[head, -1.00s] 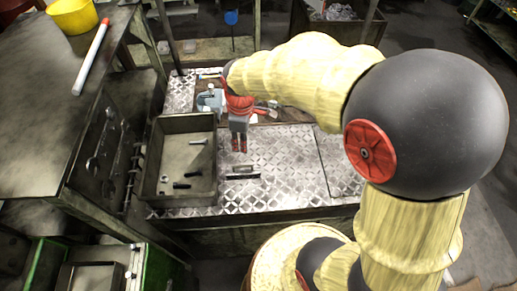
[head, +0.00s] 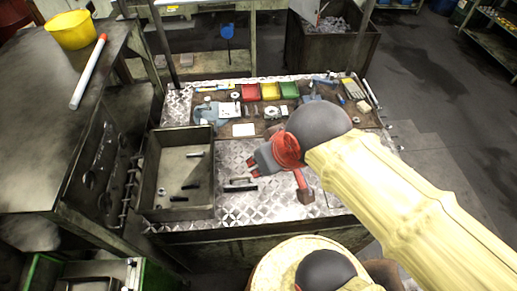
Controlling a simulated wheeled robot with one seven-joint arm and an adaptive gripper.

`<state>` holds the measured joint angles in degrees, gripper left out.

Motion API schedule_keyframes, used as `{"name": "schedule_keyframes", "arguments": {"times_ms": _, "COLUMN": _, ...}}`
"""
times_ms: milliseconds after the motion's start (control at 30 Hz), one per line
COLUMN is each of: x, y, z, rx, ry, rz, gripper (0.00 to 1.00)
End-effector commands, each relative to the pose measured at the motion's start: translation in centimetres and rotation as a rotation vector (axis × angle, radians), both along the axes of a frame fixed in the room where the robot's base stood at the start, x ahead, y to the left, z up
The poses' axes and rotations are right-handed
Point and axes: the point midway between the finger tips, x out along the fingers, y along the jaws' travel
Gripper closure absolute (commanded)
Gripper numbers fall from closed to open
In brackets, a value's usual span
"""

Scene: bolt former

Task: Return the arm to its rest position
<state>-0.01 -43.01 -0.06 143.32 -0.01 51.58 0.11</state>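My arm folds in from the right, with its yellow link and dark round joint over the bench. My gripper (head: 252,168) is left of the joint, past the red wrist, pointing left and down above the bench. Its two fingertips look apart, with nothing seen between them. A small dark-and-light bar (head: 240,186) lies on the patterned bench top (head: 290,212), just below the fingertips in the picture.
A metal tray (head: 150,180) holding several small parts sits at the bench's left. Red (head: 250,92), yellow (head: 270,91) and green (head: 289,90) bins and tools line the back. A tall dark cabinet (head: 40,120) stands left, with a yellow bucket (head: 71,29).

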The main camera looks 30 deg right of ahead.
Motion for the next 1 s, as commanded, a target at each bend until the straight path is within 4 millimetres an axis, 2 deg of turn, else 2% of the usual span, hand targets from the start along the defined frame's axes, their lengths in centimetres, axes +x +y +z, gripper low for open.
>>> {"name": "schedule_keyframes", "arguments": {"times_ms": 167, "x": 0.0, "y": 0.0, "z": -1.2, "rx": 0.0, "ry": 0.0, "rz": 0.001, "gripper": 0.74}}
{"name": "schedule_keyframes", "arguments": {"times_ms": 267, "x": 0.0, "y": 0.0, "z": -2.7, "rx": 0.0, "ry": 0.0, "rz": 0.001, "gripper": 0.74}}
{"name": "schedule_keyframes", "arguments": {"times_ms": 800, "x": 0.0, "y": 0.0, "z": -14.6, "rx": -0.001, "ry": 0.0, "rz": 0.002, "gripper": 0.74}}
{"name": "schedule_keyframes", "arguments": {"times_ms": 900, "x": 0.0, "y": 0.0, "z": -16.2, "rx": -0.001, "ry": 0.0, "rz": 0.002, "gripper": 0.74}}
{"name": "schedule_keyframes", "arguments": {"times_ms": 1000, "x": 0.0, "y": 0.0, "z": -16.9, "rx": -0.001, "ry": 0.0, "rz": 0.002, "gripper": 0.74}}
